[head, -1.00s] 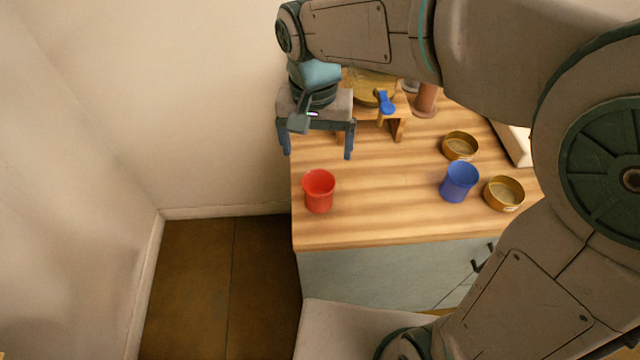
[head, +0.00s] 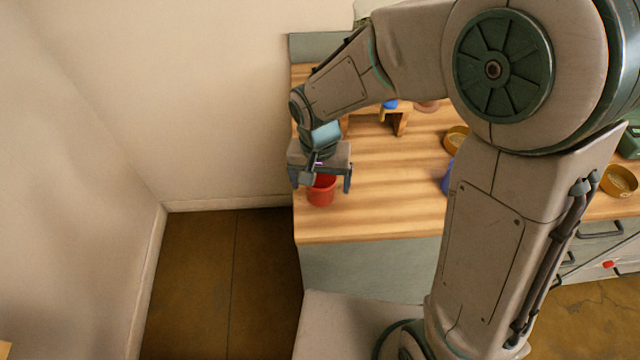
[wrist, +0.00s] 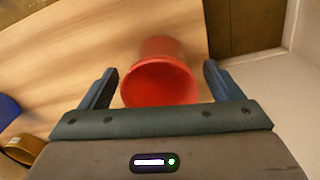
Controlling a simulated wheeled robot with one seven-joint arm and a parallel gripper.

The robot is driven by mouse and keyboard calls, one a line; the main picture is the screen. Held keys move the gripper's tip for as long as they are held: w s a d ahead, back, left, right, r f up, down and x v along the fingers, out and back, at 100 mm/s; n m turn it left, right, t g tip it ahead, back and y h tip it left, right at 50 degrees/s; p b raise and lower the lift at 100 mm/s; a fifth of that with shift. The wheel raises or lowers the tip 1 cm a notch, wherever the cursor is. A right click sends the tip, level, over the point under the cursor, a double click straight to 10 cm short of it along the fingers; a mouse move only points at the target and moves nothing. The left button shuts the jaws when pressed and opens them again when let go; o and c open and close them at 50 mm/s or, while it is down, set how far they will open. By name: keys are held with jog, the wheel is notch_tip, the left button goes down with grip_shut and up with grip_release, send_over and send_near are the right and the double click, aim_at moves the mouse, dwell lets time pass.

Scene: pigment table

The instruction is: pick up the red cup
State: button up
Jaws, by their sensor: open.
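The red cup (head: 321,192) stands upright near the left front corner of the wooden table. My gripper (head: 321,187) is above it, pointing down, with its fingers spread to either side of the cup in the head view. In the wrist view the red cup (wrist: 160,78) shows its open rim between the two fingers of my gripper (wrist: 164,88), with gaps on both sides. The gripper is open and holds nothing. The top rear of the cup is partly hidden by the gripper in the head view.
A blue cup (head: 447,178) is mostly hidden behind my arm, right of the red cup. A brass bowl (head: 456,138) and another (head: 619,181) are farther right. A small wooden stand (head: 398,120) is behind. The table's left edge and the wall are close by.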

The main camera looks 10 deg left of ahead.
jog(key=shift+f, duration=0.1)
jog(key=shift+c, duration=0.4)
jog(key=c, duration=1)
